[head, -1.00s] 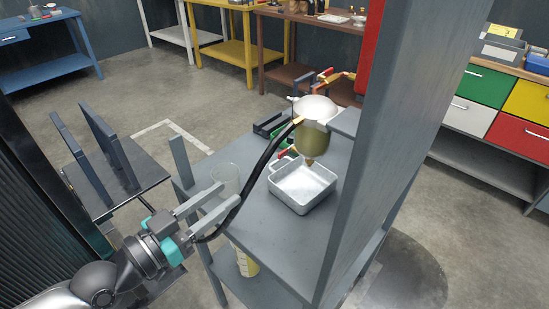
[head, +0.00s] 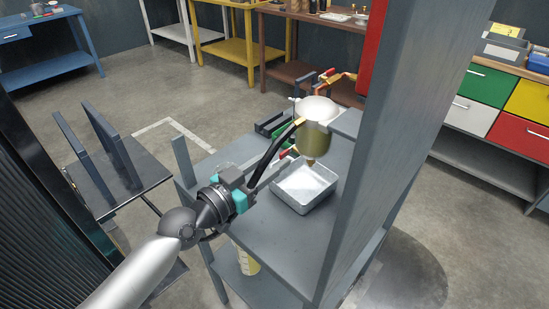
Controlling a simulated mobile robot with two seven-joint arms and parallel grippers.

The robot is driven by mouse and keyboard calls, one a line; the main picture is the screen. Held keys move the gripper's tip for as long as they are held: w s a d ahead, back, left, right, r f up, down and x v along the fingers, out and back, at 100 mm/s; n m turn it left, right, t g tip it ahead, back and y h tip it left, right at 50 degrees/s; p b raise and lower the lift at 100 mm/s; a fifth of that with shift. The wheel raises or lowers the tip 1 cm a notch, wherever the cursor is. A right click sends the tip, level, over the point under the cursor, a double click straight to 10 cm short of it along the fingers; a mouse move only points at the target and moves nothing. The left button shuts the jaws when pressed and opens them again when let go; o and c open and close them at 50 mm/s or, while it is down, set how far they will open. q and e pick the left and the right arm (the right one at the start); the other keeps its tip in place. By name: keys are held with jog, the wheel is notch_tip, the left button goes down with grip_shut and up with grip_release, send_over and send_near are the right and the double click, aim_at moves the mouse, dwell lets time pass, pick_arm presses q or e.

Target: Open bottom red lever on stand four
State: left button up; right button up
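A bulb-shaped vessel with a white top and an olive-gold lower body (head: 316,138) is mounted on a grey stand (head: 345,122). A small red lever (head: 288,154) shows low at the vessel's left, partly hidden. Another red lever (head: 327,74) is at the top, by brass fittings. My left gripper (head: 276,166) reaches in from the left, its fingers pointing at the lower red lever. The fingers look apart, just short of the lever; I see no contact. A black hose passes by the fingers. My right gripper is not in view.
A metal tray (head: 303,206) sits on the grey shelf below the vessel's brass tip. A grey upright post (head: 385,150) stands to the right. A black hose (head: 272,150) runs down from the vessel. A short post (head: 184,160) rises at the shelf's left corner.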

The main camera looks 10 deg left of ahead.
pick_arm(q)
jog(key=shift+w+d, duration=0.35)
jog(key=shift+w, duration=0.1)
grip_shut()
dwell(0.4)
